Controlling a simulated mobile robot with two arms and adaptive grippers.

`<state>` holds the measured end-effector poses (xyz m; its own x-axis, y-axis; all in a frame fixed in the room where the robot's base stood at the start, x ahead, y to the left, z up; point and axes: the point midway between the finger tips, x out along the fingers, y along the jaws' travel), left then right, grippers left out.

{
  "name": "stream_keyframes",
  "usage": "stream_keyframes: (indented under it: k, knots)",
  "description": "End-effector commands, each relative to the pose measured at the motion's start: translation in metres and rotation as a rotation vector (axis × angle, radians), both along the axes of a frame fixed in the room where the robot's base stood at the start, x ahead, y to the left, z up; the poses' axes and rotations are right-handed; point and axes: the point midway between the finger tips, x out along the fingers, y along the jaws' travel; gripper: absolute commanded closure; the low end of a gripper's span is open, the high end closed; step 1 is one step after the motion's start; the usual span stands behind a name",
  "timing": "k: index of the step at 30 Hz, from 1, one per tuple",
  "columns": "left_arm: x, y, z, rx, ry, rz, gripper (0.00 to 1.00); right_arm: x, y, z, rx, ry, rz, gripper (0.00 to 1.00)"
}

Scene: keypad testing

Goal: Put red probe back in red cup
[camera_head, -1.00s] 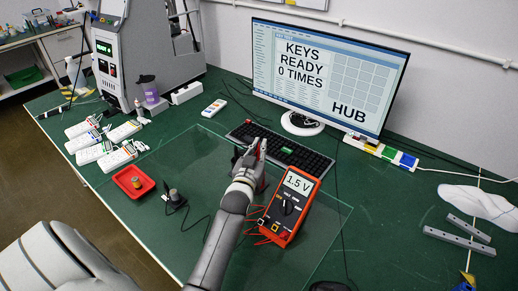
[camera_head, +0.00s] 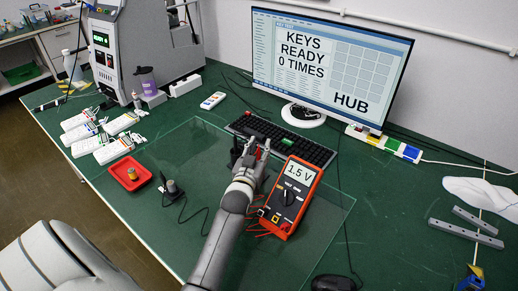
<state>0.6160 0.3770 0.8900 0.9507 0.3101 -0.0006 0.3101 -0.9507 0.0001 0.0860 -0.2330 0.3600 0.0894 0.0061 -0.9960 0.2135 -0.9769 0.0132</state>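My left gripper (camera_head: 257,150) is over the glass mat, just left of the orange multimeter (camera_head: 291,196) and in front of the keyboard. Its fingers point away from the camera. They are small and dark, and I cannot tell whether they hold anything. A bit of red (camera_head: 264,174) shows beside the gripper, mostly hidden by it; I cannot tell if it is the red cup. Red leads (camera_head: 258,222) run from the multimeter's lower left. The red probe cannot be made out. The multimeter reads 1.5 V. My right gripper is not in view.
A black keyboard (camera_head: 312,152) lies behind the gripper, below the monitor (camera_head: 330,65). A red tray (camera_head: 130,174) with a small cylinder and a dark knob-like part (camera_head: 172,188) sit to the left. A black mouse (camera_head: 333,283) is at the front.

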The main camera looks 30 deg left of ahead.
Motion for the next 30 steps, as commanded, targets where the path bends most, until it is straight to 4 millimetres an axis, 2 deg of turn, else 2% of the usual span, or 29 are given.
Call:
stream_keyframes:
  k: [8, 13, 24, 30]
  knots:
    - [0.0, 0.0, 0.0, 0.0, 0.0, 0.0, 0.65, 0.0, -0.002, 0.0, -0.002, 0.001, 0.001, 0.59]
    - [-0.011, -0.004, -0.001, 0.0, 0.001, 0.0, 0.65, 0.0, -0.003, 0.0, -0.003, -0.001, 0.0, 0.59]
    - [-0.077, -0.025, -0.001, -0.001, 0.003, 0.0, 0.65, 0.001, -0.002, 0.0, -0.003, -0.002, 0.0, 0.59]
    - [-0.103, -0.034, -0.001, -0.001, 0.002, 0.0, 0.65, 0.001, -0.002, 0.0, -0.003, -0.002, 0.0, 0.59]
